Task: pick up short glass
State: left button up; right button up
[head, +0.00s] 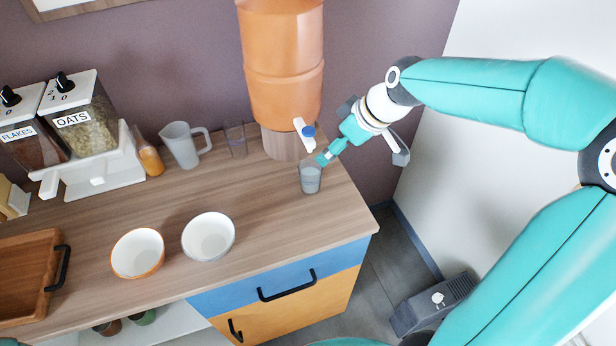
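A short clear glass (310,178), which looks to hold some liquid, stands upright on the wooden counter, in front and to the right of the orange dispenser. My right gripper (324,159) reaches in from the right, its fingertips at the upper right rim of this glass. The picture does not show clearly whether the fingers touch the glass or how far apart they are. A second clear glass (236,140) stands at the back by the wall. My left gripper is out of view.
The orange dispenser (284,50) with its tap (305,134) stands close to my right gripper. A pitcher (183,147), bottle (148,157), two bowls (137,254) (208,237), wooden tray (28,270) and cereal dispensers (90,125) occupy the left. Bare counter lies before the glass.

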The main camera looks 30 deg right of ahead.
send_near(314, 165)
jog(key=a, duration=0.3)
jog(key=shift+w+a+f+p, duration=0.1)
jog(key=shift+w+f+p, duration=0.1)
jog(key=shift+f+p, duration=0.5)
jog(key=p+x, duration=0.1)
jog(key=x, duration=0.3)
jog(key=shift+f, duration=0.2)
grip_shut()
